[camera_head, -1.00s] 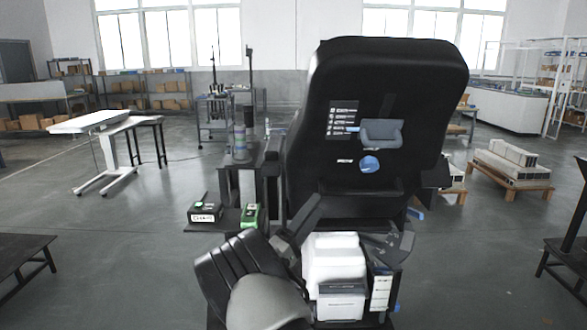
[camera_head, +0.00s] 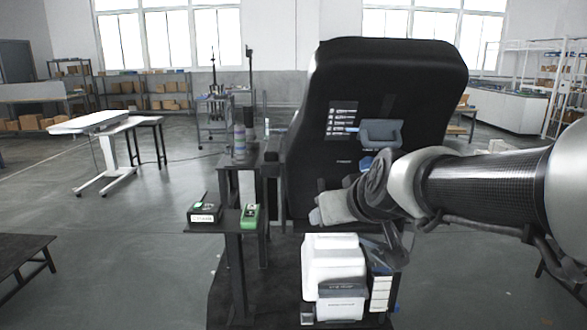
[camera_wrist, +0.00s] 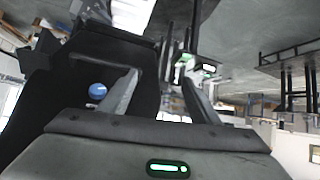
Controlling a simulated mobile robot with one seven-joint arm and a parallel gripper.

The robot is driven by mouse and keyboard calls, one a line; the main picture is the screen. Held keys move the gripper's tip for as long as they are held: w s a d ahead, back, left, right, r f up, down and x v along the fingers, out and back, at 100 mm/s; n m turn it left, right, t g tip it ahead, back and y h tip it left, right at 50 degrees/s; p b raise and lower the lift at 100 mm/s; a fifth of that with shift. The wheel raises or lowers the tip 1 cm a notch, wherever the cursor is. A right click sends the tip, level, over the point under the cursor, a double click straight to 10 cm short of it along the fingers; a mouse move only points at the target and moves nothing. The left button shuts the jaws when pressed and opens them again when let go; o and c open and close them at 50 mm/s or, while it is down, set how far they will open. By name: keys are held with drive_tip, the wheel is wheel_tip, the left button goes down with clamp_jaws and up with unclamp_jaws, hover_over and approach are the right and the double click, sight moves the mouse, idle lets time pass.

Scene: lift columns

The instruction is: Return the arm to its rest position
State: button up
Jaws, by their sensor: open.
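My arm reaches in from the right edge in the head view, its end in front of the large black panel (camera_head: 395,85). My gripper (camera_head: 318,214) is at the left end of the arm, above the white boxes (camera_head: 333,262); its fingers are hard to make out there. In the wrist view the two fingers of my gripper (camera_wrist: 163,88) stand apart with nothing between them. The wrist view is tilted and shows the black panel (camera_wrist: 60,100) with its blue round spot (camera_wrist: 97,90) behind the left finger.
A black stand left of the panel holds a dark device (camera_head: 205,210) and a green device (camera_head: 250,215). A grey bin (camera_head: 381,132) is fixed on the panel. A white table (camera_head: 95,122) stands far left. Open floor lies between them.

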drive_tip(key=s+d+f+m+g+h+p, duration=0.1)
drive_tip(key=s+d+f+m+g, duration=0.15)
drive_tip(key=s, duration=0.85)
drive_tip(key=s+d+f+m+g+h+p, duration=0.1)
drive_tip(key=s+d+f+g, duration=0.15)
drive_tip(key=s, duration=0.85)
wheel_tip(320, 180, up, 20)
drive_tip(key=p, duration=1.9)
drive_tip(key=shift+d+n+p, duration=0.3)
drive_tip(key=shift+n+p, duration=0.05)
